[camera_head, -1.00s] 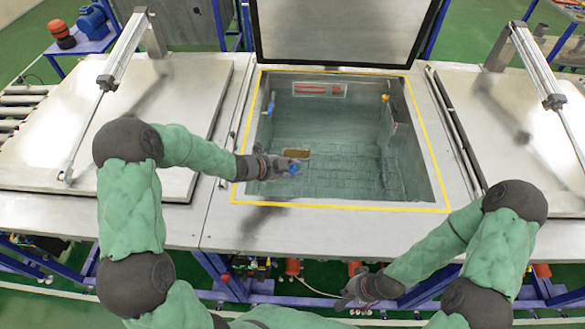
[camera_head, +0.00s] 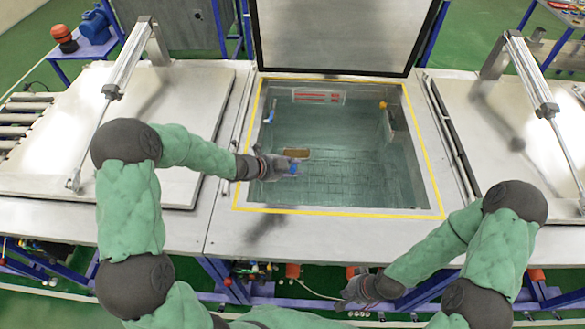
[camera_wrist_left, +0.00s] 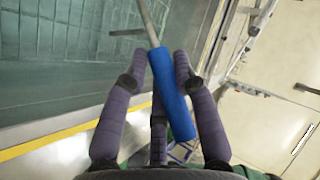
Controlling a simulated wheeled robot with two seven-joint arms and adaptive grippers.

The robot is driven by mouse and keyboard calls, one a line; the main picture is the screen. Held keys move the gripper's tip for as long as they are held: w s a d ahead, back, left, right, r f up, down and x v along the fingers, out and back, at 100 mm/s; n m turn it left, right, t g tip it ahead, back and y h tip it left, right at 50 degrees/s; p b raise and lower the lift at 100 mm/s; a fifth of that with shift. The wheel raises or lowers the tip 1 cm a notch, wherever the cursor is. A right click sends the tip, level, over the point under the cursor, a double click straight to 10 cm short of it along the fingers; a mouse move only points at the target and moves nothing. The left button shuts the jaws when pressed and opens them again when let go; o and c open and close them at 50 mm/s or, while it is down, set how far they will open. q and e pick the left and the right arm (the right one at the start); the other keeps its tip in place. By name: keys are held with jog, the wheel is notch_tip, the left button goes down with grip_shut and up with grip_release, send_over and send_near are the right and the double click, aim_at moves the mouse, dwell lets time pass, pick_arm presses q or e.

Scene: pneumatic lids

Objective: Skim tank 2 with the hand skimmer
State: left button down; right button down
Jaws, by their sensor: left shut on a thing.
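Tank 2 appears to be the open middle tank, with a yellow-edged rim (camera_head: 340,212) and greenish liquid inside. My left gripper (camera_head: 287,167) is over the left part of the opening. It is shut on the blue handle of the hand skimmer, which shows in the left wrist view (camera_wrist_left: 172,95) between the fingers, with a metal rod running from its far end. A small brown flat piece (camera_head: 296,153) just beyond the gripper is probably the skimmer's head; its contact with the liquid is unclear. My right gripper (camera_head: 356,291) hangs before the bench front; its finger opening is unclear.
A raised lid (camera_head: 340,35) stands behind the tank. Closed lids with pneumatic cylinders flank it, left (camera_head: 60,150) and right (camera_head: 500,150). A blue fitting (camera_head: 270,111) is on the tank's left wall and an orange-yellow one (camera_head: 382,104) near its back right.

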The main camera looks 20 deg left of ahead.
pick_arm(q)
jog(key=shift+r+p, duration=3.55)
jog(key=shift+r, duration=0.65)
jog(key=shift+f, duration=0.1)
